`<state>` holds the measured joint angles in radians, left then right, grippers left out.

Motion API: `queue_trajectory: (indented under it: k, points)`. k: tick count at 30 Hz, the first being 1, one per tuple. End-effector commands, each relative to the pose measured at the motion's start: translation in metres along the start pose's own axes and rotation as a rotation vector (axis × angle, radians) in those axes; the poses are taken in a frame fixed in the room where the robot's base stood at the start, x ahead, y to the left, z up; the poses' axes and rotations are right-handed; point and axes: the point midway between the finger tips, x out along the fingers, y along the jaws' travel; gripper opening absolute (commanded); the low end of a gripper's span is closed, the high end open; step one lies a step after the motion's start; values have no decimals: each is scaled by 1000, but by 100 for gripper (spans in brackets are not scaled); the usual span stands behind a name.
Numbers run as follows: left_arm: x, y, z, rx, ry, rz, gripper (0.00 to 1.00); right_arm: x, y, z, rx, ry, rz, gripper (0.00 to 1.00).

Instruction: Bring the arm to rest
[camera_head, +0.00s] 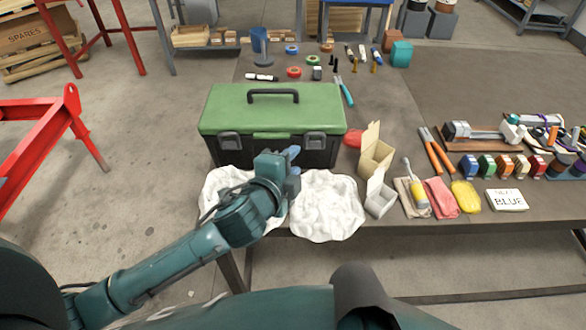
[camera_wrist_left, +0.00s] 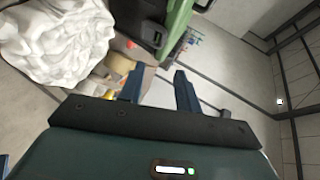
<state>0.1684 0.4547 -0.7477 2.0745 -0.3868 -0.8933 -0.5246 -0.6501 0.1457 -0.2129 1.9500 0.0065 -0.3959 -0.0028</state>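My left arm comes in from the lower left. Its gripper (camera_head: 293,157) is in front of the green-lidded toolbox (camera_head: 225,107), above the crumpled white cloth (camera_head: 328,208) at the table's front edge. In the left wrist view its two blue fingers (camera_wrist_left: 158,88) stand apart with nothing held between them. The cloth (camera_wrist_left: 60,40) and part of the toolbox (camera_wrist_left: 180,22) also show there. The toolbox lid is down. The gripper hides a little of the toolbox front. My right gripper is in neither view.
The table (camera_head: 400,100) holds an open carton (camera_head: 375,155), a white cup-like piece (camera_head: 380,197), folded cloths (camera_head: 440,197), a yellow bag (camera_head: 466,196), a "BLUE" sign (camera_head: 507,200) and several coloured blocks at right. A red stand (camera_head: 40,140) is at left. Floor between is clear.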

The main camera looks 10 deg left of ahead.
Motion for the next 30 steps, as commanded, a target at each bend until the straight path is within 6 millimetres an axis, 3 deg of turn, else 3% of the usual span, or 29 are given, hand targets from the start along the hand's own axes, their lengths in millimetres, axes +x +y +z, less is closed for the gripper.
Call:
queue_trajectory:
  k: [22, 26, 30]
  points:
    - [1, -1, 2, -9, 0, 5, 33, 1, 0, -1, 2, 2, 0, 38]
    - [-3, 26, 3, -137, 10, 59, 33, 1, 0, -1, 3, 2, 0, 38]
    - [-18, 90, 11, -471, 3, 174, 33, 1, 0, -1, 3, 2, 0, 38]
